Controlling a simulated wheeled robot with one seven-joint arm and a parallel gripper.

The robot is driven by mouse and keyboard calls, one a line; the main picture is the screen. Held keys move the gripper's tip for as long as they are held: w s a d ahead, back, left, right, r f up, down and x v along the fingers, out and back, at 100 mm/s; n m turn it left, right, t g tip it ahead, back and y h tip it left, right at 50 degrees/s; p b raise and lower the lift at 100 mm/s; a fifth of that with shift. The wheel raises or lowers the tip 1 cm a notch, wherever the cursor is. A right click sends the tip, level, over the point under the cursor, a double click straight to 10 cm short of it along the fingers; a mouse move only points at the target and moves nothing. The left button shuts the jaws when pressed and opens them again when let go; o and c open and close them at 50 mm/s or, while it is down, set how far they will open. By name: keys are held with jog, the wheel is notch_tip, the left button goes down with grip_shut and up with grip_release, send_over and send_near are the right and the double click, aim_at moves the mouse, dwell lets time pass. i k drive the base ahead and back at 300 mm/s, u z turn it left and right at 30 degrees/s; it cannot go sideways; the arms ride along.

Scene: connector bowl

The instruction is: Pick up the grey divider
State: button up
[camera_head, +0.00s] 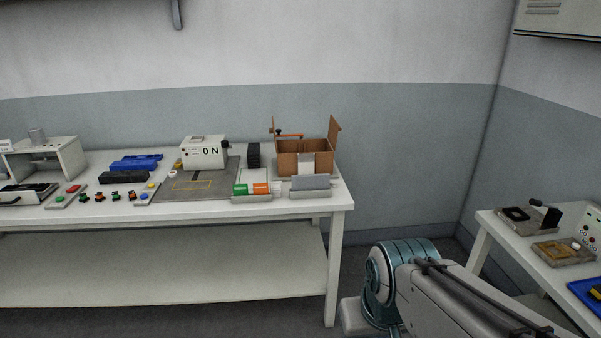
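A grey flat piece (310,182), which looks like the grey divider, sits in a shallow light-grey holder (310,194) near the front right corner of the long white table. It is just in front of an open cardboard box (289,163). Part of my own arm shows at the lower right, right of the table and apart from the grey piece. My gripper is outside the picture, so its fingers are hidden.
A black block (254,155) and a white machine (204,152) stand behind. The white table (225,209) ends just right of the holder. A second table (487,222) stands right.

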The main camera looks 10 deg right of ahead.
aim_at(318, 182)
jog(key=u, duration=0.5)
jog(key=i, duration=1.85)
jog(key=z, duration=0.85)
jog(key=i, duration=0.35)
jog(key=z, duration=0.25)
